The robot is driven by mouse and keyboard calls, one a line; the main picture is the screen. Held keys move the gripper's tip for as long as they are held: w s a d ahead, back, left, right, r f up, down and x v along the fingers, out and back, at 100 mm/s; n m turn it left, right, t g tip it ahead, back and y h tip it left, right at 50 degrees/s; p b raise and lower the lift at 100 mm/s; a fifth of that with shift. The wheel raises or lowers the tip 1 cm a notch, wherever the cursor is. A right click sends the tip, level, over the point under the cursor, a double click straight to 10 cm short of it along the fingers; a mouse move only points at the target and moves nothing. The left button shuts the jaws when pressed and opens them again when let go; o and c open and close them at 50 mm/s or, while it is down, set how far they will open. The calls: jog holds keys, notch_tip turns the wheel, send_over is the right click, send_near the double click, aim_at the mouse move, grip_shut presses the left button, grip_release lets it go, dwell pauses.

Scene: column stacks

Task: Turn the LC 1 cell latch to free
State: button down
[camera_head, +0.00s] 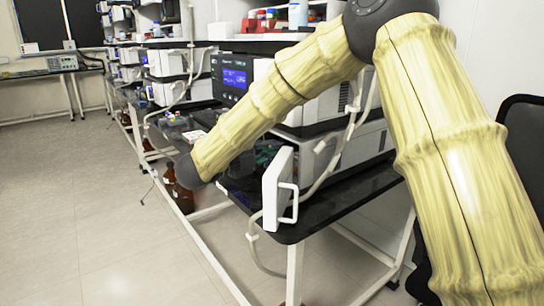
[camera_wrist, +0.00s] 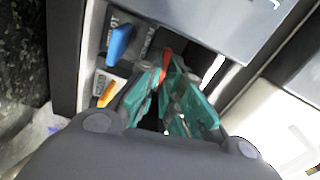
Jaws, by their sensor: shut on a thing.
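In the wrist view my gripper (camera_wrist: 172,80) reaches with its teal fingers into a dark recess in an instrument front. It is closed on a narrow red-orange lever (camera_wrist: 166,62), whose upper end shows at the fingertips. I cannot read a label that tells whether this is the LC 1 cell latch. A blue lever (camera_wrist: 120,42) and an orange lever (camera_wrist: 107,94) stand to the left, beside small partly hidden labels. In the head view my arm hides most of the gripper and the recess.
A white door (camera_head: 275,190) with a handle stands open near the bench's front corner. The instrument stack (camera_head: 235,78) with a lit display rises behind my arm. Brown bottles (camera_head: 182,198) stand below the bench. The floor (camera_head: 85,200) on the left is clear.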

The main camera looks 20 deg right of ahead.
jog(key=shift+f+m+b, duration=0.2)
jog(key=shift+m+b, duration=0.25)
jog(key=shift+m, duration=0.15)
jog(key=c, duration=1.6)
grip_release()
jog(key=shift+r, duration=0.1)
jog(key=shift+a, duration=0.15)
jog(key=v, duration=1.2)
jog(key=shift+r, duration=0.1)
